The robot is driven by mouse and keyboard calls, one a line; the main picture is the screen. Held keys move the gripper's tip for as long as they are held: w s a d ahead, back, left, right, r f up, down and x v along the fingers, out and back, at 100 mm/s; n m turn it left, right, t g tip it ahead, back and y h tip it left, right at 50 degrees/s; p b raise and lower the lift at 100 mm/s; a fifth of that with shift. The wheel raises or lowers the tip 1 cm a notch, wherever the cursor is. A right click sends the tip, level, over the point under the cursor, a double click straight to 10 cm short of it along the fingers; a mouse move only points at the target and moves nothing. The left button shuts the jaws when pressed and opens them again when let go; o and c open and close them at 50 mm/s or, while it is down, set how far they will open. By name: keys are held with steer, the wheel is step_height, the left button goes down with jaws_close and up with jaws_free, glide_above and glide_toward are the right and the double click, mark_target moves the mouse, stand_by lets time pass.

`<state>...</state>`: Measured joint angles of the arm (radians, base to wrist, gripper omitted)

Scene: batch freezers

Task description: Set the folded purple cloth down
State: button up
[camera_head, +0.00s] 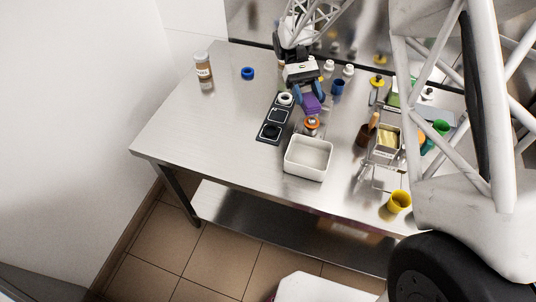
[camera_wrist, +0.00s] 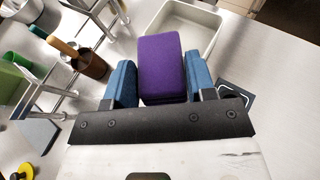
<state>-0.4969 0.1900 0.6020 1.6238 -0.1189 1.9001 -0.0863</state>
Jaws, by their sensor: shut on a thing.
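The folded purple cloth (camera_wrist: 161,66) is a small thick block between the blue fingers of my gripper (camera_wrist: 160,84) in the wrist view. My gripper is shut on it. In the head view the purple cloth (camera_head: 311,103) is below my gripper (camera_head: 310,94), close to the black tray and the white bin. I cannot tell from these views whether the cloth touches the surface below it.
A black tray (camera_head: 262,137) with a white ring (camera_head: 285,98) lies left of the cloth. A white bin (camera_head: 290,162) and an orange-topped item (camera_head: 312,124) are in front. A wire rack and cups crowd the right. The left table (camera_head: 190,125) is mostly clear.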

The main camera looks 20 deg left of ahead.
steer(key=n+t+h, duration=0.1)
steer(key=s+n+t+h, duration=0.1)
steer(key=n+t, duration=0.1)
steer(key=s+a+n+t+h, duration=0.1)
steer(key=n+h, duration=0.1)
steer(key=shift+s+r+t, duration=0.15)
steer(key=shift+s+t, duration=0.1)
steer(key=shift+t, duration=0.05)
steer(key=n+t, duration=0.1)
steer(key=s+a+n+t+h, duration=0.1)
steer(key=n+t, duration=0.1)
steer(key=s+n+t, duration=0.1)
steer(key=t, duration=0.1)
steer(key=shift+s+a+r+n+h, duration=0.1)
steer(key=shift+s+a+n+h, duration=0.2)
steer(key=shift+h, duration=0.1)
steer(key=s+a+f+n+t+y, duration=0.1)
steer(key=s+a+n+t+y, duration=0.3)
steer(key=s+n+t, duration=0.5)
steer(key=shift+s+a+n+t, duration=0.4)
steer(key=shift+a+n+t, duration=0.2)
steer(key=shift+a+t, duration=0.5)
steer(key=shift+f, duration=0.2)
glide_above(263, 157)
steer(key=shift+f, duration=3.05)
steer(key=shift+f, duration=2.1)
steer(key=shift+f, duration=0.25)
